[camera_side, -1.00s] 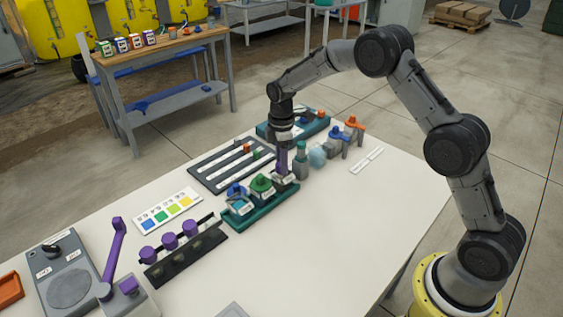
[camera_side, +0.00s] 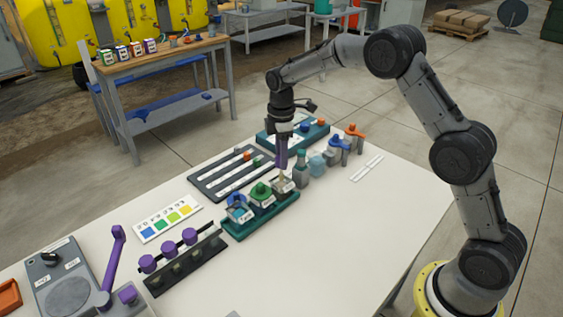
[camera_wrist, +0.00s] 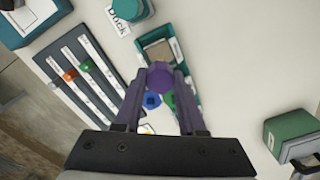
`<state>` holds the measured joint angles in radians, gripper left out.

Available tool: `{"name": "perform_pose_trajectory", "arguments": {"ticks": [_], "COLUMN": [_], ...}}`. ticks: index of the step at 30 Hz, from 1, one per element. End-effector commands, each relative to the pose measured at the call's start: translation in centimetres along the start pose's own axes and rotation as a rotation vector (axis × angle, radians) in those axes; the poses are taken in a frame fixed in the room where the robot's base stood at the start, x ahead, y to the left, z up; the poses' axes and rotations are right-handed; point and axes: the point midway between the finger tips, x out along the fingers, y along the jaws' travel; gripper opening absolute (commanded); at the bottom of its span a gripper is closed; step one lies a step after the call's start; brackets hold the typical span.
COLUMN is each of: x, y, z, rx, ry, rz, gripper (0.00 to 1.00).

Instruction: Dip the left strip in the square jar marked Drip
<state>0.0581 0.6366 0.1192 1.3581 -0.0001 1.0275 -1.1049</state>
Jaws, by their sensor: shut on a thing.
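My gripper (camera_side: 282,160) is shut on a purple hexagonal knob (camera_wrist: 160,77), which looks like a jar lid. It is above the right end of the teal rack (camera_side: 258,219). The rack holds a jar with a blue top (camera_side: 237,207), a jar with a green top (camera_side: 262,194) and a square jar with a pale tan top (camera_side: 283,185) under my gripper. Jar labels are too small to read, so I cannot tell which says Drip. Two white strips (camera_side: 367,167) lie side by side on the table at the right.
A dark slotted tray (camera_side: 213,185) with orange and green sliders lies behind the rack. A colour card (camera_side: 167,214) and a black rack with purple knobs (camera_side: 185,262) are to the left. Bottles (camera_side: 302,165) and orange- and blue-topped clamps (camera_side: 352,135) stand at the right.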

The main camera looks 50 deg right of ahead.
Motion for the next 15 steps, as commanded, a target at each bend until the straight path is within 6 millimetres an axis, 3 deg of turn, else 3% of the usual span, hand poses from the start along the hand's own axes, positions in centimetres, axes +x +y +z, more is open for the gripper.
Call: {"name": "perform_pose_trajectory", "arguments": {"ticks": [15], "x": [-3.4], "y": [0.0], "z": [0.0], "rx": [0.0], "ry": [0.0], "rz": [0.001], "gripper": [0.0]}}
